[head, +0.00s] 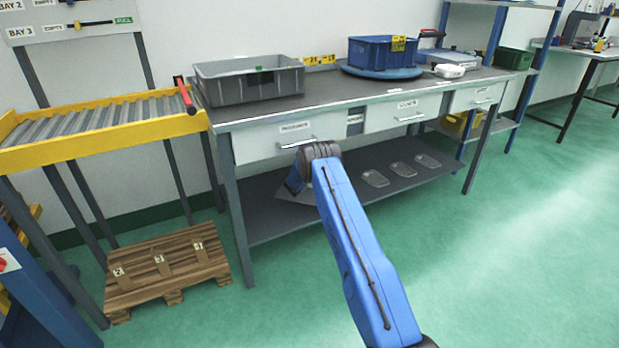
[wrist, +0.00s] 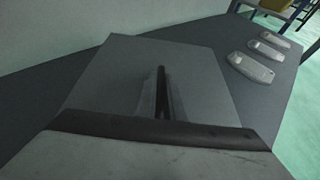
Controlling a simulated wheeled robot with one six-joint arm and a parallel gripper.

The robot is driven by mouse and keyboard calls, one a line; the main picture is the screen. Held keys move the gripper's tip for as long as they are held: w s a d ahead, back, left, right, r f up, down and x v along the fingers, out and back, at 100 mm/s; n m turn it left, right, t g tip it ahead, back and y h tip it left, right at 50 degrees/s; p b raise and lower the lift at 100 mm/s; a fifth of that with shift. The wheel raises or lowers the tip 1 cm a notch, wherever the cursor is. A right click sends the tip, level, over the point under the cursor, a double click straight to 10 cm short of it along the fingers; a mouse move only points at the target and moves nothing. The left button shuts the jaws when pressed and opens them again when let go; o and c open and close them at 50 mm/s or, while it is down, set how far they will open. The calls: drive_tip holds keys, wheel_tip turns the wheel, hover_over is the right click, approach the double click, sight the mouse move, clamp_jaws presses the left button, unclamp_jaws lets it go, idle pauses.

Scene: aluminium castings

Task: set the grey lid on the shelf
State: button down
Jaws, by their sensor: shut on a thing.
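The grey lid (head: 296,194) is a flat plate, partly hidden behind my arm in the head view. In the wrist view the lid (wrist: 205,85) spreads out under the fingers, over the dark shelf. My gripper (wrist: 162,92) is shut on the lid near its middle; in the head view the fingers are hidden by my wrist. The shelf (head: 268,228) is the dark lower board of the workbench; it also shows in the wrist view (wrist: 265,100). The lid is level or nearly so at the shelf's left part. I cannot tell whether it touches the shelf.
Three pale flat pieces (head: 403,169) lie on the shelf to the right. The bench top (head: 330,92) and drawers (head: 404,112) are above the shelf. A grey crate (head: 250,85) and blue bin (head: 383,52) stand on top. A wooden pallet (head: 168,265) lies at left.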

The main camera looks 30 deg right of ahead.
sight(300, 199)
drive_tip(key=shift+f, duration=3)
drive_tip(key=shift+f, duration=0.55)
drive_tip(key=c, duration=1.8)
unclamp_jaws()
drive_tip(key=shift+o, duration=0.2)
drive_tip(key=v, duration=1.7)
drive_tip(key=shift+s+a, duration=0.1)
drive_tip(key=shift+s, duration=0.05)
drive_tip(key=shift+s+a, duration=0.1)
drive_tip(key=shift+a, duration=0.05)
